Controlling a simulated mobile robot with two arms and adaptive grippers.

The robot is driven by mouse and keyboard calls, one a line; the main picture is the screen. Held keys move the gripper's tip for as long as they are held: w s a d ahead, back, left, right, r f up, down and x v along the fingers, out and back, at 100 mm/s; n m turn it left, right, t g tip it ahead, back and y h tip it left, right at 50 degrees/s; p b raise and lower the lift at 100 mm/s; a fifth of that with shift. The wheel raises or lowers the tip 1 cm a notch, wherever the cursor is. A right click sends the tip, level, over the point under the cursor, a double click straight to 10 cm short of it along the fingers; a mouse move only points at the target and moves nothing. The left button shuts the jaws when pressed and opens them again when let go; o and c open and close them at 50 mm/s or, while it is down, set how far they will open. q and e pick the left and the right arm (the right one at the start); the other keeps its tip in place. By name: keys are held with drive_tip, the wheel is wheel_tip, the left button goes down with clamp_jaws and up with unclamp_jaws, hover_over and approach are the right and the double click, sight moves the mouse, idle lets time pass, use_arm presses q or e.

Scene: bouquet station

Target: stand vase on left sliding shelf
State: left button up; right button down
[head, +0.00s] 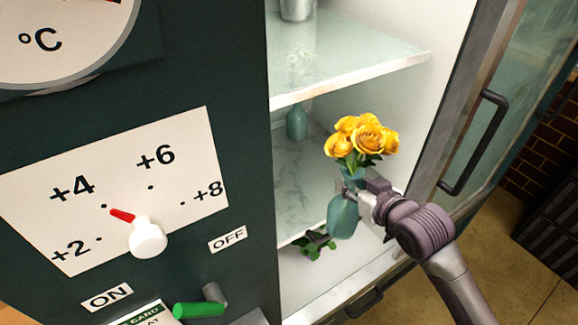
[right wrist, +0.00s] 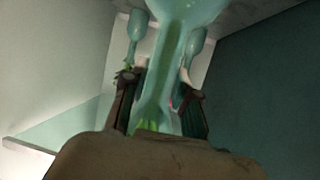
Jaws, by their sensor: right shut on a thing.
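A teal vase (head: 343,216) with several yellow roses (head: 362,136) is in my right gripper (head: 366,203), which is shut on its narrow neck. The vase is nearly upright, in front of the open cabinet's lower shelf (head: 302,178). Whether its base touches anything is hard to tell. In the right wrist view the held vase (right wrist: 176,55) fills the middle, between the two fingers (right wrist: 160,105). My left gripper is not in view.
Another teal vase (head: 297,122) stands at the back of the lower shelf. The upper glass shelf (head: 350,68) holds a metal container (head: 297,9). Green leaves (head: 316,246) show below the lower shelf's front edge. The glass door (head: 515,120) is at right, the dial panel (head: 125,190) at left.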

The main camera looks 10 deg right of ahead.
use_arm(q)
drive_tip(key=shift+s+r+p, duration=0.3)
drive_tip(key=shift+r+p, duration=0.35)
drive_tip(key=shift+p, duration=0.05)
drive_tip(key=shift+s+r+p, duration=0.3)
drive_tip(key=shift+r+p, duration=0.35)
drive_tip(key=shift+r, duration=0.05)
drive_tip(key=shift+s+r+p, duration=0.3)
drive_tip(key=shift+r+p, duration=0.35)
drive_tip(key=shift+p, duration=0.05)
use_arm(e)
drive_tip(key=r+x, duration=0.2)
drive_tip(key=x, duration=0.6)
drive_tip(key=w+r+x, duration=0.1)
drive_tip(key=x, duration=0.8)
drive_tip(key=shift+w+a+r, duration=0.15)
drive_tip(key=shift+w+r, duration=0.15)
drive_tip(key=shift+w, duration=0.15)
drive_tip(key=c, duration=1.3)
unclamp_jaws()
drive_tip(key=shift+s+f, duration=0.1)
drive_tip(key=shift+f, duration=0.2)
drive_tip(key=shift+c, duration=0.2)
drive_tip(key=o, duration=0.5)
drive_tip(key=shift+r, duration=0.1)
drive_tip(key=shift+c, duration=0.2)
drive_tip(key=shift+r, duration=0.1)
